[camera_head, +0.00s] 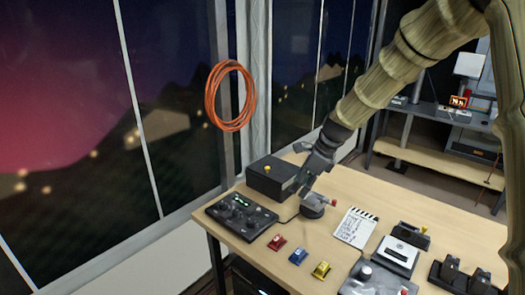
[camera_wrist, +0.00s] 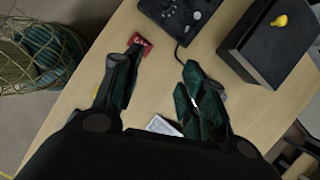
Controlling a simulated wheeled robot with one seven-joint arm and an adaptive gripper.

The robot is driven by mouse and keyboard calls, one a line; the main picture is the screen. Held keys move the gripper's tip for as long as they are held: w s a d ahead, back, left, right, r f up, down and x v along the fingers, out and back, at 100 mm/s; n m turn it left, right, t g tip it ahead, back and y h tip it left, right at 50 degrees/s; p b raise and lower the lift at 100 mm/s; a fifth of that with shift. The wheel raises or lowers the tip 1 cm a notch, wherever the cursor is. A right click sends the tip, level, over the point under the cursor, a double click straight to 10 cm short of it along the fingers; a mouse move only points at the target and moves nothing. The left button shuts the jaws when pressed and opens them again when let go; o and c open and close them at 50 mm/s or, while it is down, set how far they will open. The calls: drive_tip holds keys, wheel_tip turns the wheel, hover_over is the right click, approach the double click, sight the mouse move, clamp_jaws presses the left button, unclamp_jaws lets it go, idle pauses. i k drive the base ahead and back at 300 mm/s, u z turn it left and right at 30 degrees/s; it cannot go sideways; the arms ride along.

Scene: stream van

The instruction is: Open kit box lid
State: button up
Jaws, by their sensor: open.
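The kit box is a black box (camera_head: 272,182) with a small yellow knob on top, at the back left of the wooden table. Its lid looks closed. In the wrist view the box (camera_wrist: 268,50) is at the upper right, with its yellow knob (camera_wrist: 280,20) in plain sight. My gripper (camera_head: 303,190) is beside the box on its right side in the head view, partly overlapping it. In the wrist view my gripper (camera_wrist: 160,68) has its two dark fingers spread, with bare table between them. The fingers are apart from the knob.
A dark control panel (camera_head: 240,216) lies at the table's left edge. A round dark device (camera_head: 313,206) is below my gripper. Red, blue and yellow small items (camera_head: 298,256), a clapperboard (camera_head: 356,227) and other devices cover the front and right. An orange cable coil (camera_head: 229,97) hangs behind.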

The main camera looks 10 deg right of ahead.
sight(279, 171)
drive_tip(key=i, duration=0.95)
